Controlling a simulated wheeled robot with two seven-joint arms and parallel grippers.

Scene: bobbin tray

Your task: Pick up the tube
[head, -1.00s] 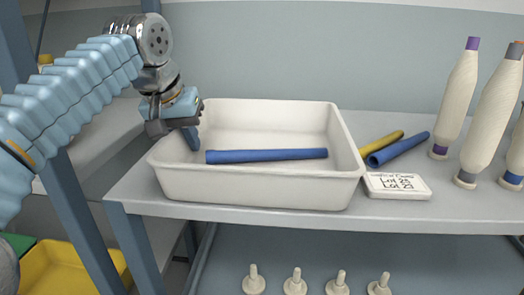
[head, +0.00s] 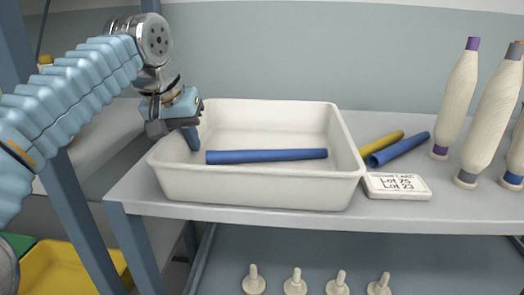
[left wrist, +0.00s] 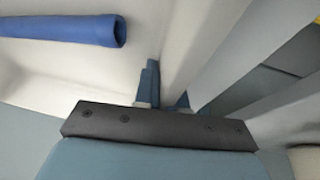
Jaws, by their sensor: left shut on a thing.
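A blue tube (head: 267,156) lies in the white tray (head: 260,190), across its floor. In the left wrist view the end of the blue tube (left wrist: 70,27) shows at the upper left, apart from my fingers. My left gripper (head: 190,142) is at the tray's left wall, with one finger inside the tray. In the left wrist view my left gripper (left wrist: 165,80) has its fingers on either side of the white wall and is shut on the tray. The outer finger is mostly hidden. My right gripper is not in view.
A yellow tube (head: 380,142) and another blue tube (head: 400,149) lie right of the tray. A lettered card (head: 397,186) lies before them. Several thread-wound bobbins (head: 457,98) stand at the right. Pegs (head: 296,281) stand below. A yellow bin (head: 70,270) is at lower left.

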